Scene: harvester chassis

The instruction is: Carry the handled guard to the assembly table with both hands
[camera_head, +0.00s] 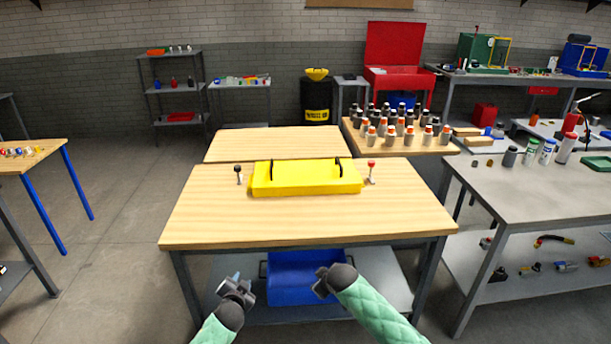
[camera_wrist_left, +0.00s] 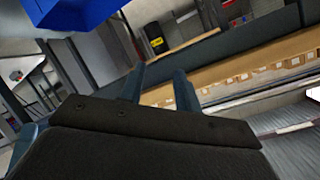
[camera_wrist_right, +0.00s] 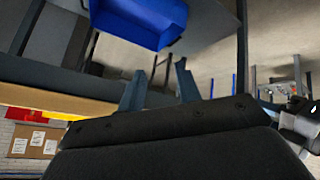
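The handled guard (camera_head: 306,178) is a yellow, box-like piece with two black handles on top. It lies on the near wooden table (camera_head: 310,220), towards its far edge. My left gripper (camera_head: 236,285) is low in front of this table, below its top, well apart from the guard. In the left wrist view its two fingers (camera_wrist_left: 160,78) stand apart with nothing between them. My right gripper (camera_head: 321,283) is also low in front of the table. In the right wrist view its fingers (camera_wrist_right: 160,80) are apart and empty. Which table is the assembly table I cannot tell.
A black-knobbed lever (camera_head: 239,174) and a red-knobbed one (camera_head: 371,172) flank the guard. A blue bin (camera_head: 300,290) stands on the shelf below. Another wooden table (camera_head: 270,143) is behind, and bottles crowd a table (camera_head: 440,148) at back right. Floor at left is free.

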